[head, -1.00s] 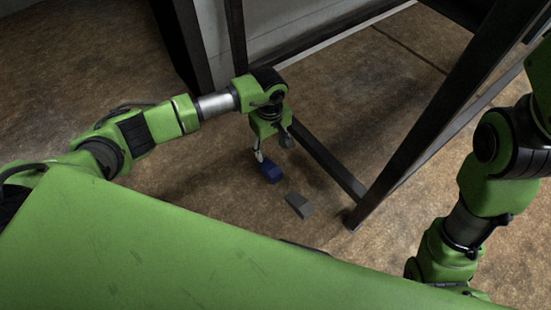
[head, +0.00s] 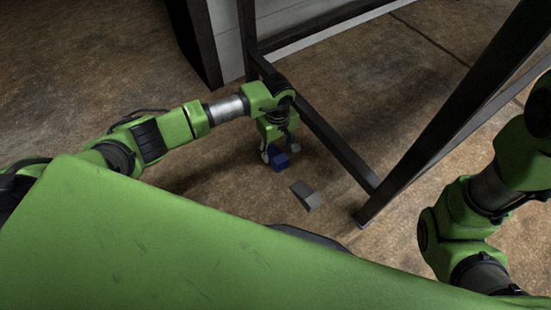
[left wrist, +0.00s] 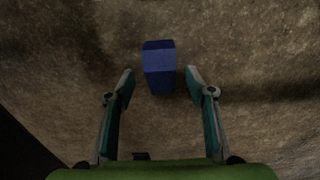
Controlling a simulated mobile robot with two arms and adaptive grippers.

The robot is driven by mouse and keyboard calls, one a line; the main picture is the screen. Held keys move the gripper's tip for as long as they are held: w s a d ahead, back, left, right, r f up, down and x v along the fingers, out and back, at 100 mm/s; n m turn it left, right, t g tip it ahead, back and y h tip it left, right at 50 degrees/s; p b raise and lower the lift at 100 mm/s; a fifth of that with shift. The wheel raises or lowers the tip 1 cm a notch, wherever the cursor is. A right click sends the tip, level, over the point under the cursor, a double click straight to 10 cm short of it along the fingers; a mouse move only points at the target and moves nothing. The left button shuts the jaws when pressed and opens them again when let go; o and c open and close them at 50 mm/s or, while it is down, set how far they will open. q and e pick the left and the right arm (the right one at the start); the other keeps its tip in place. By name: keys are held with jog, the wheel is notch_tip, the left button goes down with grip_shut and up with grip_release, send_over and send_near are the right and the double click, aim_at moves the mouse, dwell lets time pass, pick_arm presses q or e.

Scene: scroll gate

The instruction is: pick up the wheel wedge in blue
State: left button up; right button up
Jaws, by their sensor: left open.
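The blue wheel wedge (head: 279,160) lies on the brown floor, just under my left gripper (head: 279,152) in the head view. In the left wrist view the blue wedge (left wrist: 159,66) sits centred between and a little beyond the fingertips of my open left gripper (left wrist: 160,78). The fingers show a gap on both sides of the wedge. A grey wedge (head: 306,195) lies on the floor to the right of the blue one. My right arm is at the right edge, and its gripper is not visible.
A dark metal frame stands close by, with a floor bar (head: 335,148) behind the wedges and a slanted post (head: 450,120) to the right. A pale wall (head: 227,40) is at the back. Open floor (head: 110,70) lies to the left.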

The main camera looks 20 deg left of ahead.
aim_at(277, 154)
pick_arm(q)
notch_tip(277, 154, down, 4)
jog(key=shift+b, duration=1.25)
jog(key=shift+a, duration=0.1)
jog(key=shift+r, duration=0.1)
jog(key=c, duration=1.3)
jog(key=shift+r, duration=0.1)
